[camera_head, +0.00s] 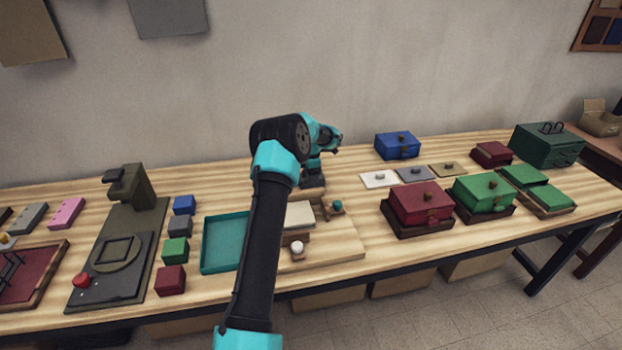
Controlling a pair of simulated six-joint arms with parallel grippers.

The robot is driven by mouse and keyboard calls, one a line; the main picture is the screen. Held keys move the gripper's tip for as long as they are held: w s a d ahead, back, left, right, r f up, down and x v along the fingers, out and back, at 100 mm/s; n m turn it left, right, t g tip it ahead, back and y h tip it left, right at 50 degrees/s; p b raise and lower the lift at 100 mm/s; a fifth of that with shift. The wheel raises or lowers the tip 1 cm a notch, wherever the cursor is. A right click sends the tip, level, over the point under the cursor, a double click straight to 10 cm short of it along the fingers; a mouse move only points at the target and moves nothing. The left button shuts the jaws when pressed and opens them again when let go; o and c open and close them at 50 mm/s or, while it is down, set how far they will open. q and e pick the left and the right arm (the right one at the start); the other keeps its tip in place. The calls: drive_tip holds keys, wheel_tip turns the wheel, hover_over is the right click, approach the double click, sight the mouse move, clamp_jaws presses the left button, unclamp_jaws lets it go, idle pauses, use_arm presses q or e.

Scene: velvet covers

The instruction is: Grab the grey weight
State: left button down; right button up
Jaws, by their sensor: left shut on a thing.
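My left gripper (314,172) reaches over the middle of the table, near the back of a wooden work board. It is shut on a small dark grey piece, which looks like the grey weight (313,180). The fingers and arm partly hide it, so its full shape and whether it touches the board are unclear. A flat grey plate with a small knob (415,174) lies apart to the right, between a white plate (379,179) and an olive plate (448,169). My right gripper is not in view.
The wooden board (345,244) carries a cream pad (299,215) and small knobs. A teal tray (205,259) is partly behind my arm. Red (420,204), green (483,193) and blue (397,146) boxes stand right. A dark press (118,240) and several coloured blocks are left.

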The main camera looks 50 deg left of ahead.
use_arm(q)
wheel_tip(320, 180, up, 9)
drive_tip(key=shift+f, duration=0.1)
idle(0.3)
idle(0.4)
